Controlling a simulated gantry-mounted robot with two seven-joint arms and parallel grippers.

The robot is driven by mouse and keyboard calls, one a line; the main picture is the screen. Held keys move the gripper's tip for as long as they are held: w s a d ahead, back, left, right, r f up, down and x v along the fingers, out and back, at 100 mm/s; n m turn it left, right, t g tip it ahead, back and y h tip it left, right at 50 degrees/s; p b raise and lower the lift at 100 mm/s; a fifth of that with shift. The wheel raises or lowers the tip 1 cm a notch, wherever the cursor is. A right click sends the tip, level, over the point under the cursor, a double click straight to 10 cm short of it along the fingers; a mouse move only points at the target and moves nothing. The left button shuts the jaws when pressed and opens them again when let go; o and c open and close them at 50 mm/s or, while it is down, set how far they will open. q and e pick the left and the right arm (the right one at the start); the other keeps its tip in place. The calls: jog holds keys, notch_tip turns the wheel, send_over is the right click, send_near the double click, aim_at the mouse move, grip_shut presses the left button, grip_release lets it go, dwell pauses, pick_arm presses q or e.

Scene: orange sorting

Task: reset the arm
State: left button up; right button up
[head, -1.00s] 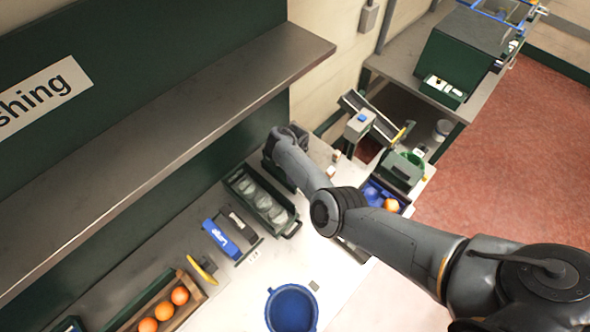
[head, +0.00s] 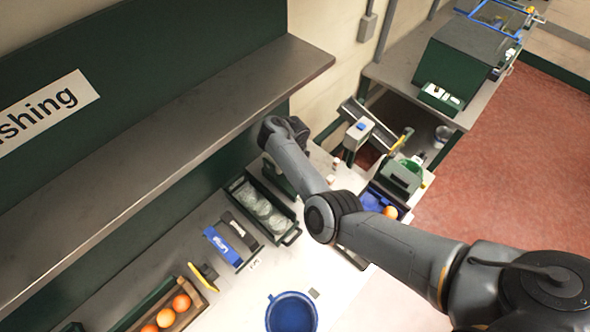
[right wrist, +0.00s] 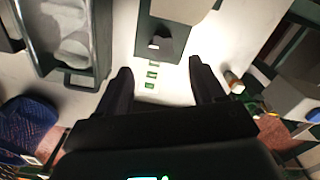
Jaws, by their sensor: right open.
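My right arm comes in from the right in the head view and bends over the white worktop (head: 345,290). Its gripper is hidden there behind the arm. In the right wrist view my right gripper (right wrist: 162,78) has its two dark fingers spread, with nothing between them but worktop and small green marks. A dark green object (right wrist: 165,42) stands just beyond the fingertips. A green tray of clear, rounded items (head: 285,238) lies beside the arm; it also shows at the left of the wrist view (right wrist: 100,72). My left gripper is not in view.
Oranges (head: 181,303) lie in a wooden box at lower left. One orange (head: 391,212) is in a blue bin (head: 374,198) right of my arm. A blue round container (head: 291,313) is at the front. A metal shelf (head: 150,145) overhangs the worktop.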

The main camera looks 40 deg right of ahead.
dwell(0.4)
jog(key=s+d+n+t+h+p, duration=0.25)
jog(key=s+d+n, duration=0.35)
jog(key=d+n, duration=0.3)
jog(key=s+a+r+n+y, duration=0.1)
jog(key=s+a+r+n, duration=0.3)
jog(key=s+a+n, duration=0.3)
jog(key=s+a+r+n+p, duration=0.1)
jog(key=s+a+r+n, duration=0.3)
jog(key=s+a+n, duration=0.3)
jog(key=s+a+r+n+t+y, duration=0.1)
jog(key=s+a+r+n, duration=0.3)
jog(key=s+a+n, duration=0.4)
jog(key=shift+s+r+n+y, duration=0.35)
jog(key=shift+s+n, duration=0.05)
jog(key=shift+s, duration=0.3)
jog(key=shift+a, duration=0.1)
